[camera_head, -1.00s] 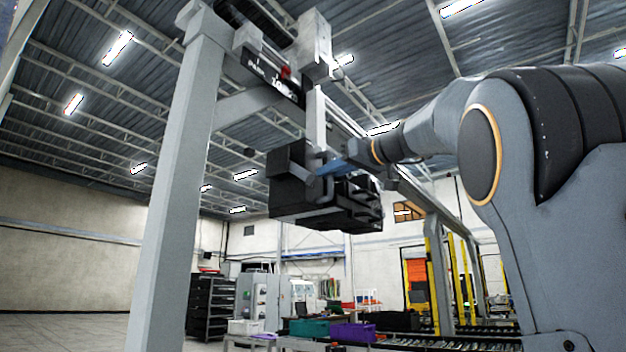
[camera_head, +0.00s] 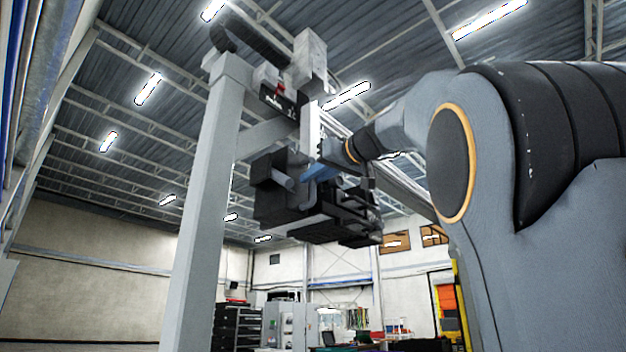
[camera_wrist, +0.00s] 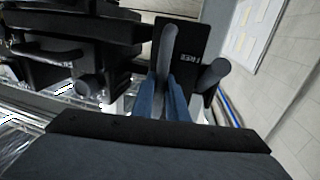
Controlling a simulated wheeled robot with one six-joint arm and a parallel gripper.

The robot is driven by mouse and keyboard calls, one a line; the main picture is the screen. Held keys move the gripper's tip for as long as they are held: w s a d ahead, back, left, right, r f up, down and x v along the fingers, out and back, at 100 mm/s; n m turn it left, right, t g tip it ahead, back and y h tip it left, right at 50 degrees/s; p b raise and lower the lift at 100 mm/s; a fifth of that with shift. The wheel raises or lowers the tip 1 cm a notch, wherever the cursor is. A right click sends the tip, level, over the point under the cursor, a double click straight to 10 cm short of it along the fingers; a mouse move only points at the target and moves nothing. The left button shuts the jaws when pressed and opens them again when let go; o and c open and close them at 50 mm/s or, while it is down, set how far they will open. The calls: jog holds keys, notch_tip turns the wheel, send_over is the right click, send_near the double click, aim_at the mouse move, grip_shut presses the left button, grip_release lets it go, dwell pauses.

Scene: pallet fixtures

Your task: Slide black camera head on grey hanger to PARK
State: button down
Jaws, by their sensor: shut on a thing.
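The black camera head (camera_head: 318,210) hangs in the air from a grey hanger (camera_head: 309,62) on the overhead rail, beside the grey post. A black label plate (camera_head: 279,98) is at the post's top; its lettering is too small to read now. My gripper (camera_head: 322,172) is at the head's side. In the wrist view, my blue fingers (camera_wrist: 172,98) are shut on a grey handle bar (camera_wrist: 167,50) of the head. The head's black body (camera_wrist: 70,40) fills the upper left there.
The grey post (camera_head: 205,200) stands close on the left of the head. The grey rail (camera_head: 405,182) runs back to the right. A black drawer cabinet (camera_head: 236,328) stands on the floor behind. Open air lies below the head.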

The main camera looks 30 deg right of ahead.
jog(key=c, duration=1.7)
grip_release()
jog(key=shift+s+a, duration=0.1)
jog(key=shift+a, duration=0.25)
jog(key=shift+c, duration=0.2)
jog(key=shift+d, duration=0.1)
jog(key=s+d+b, duration=0.1)
jog(key=s+b, duration=0.1)
jog(key=s, duration=0.5)
jog(key=shift+s+d, duration=0.25)
jog(key=shift+s, duration=0.05)
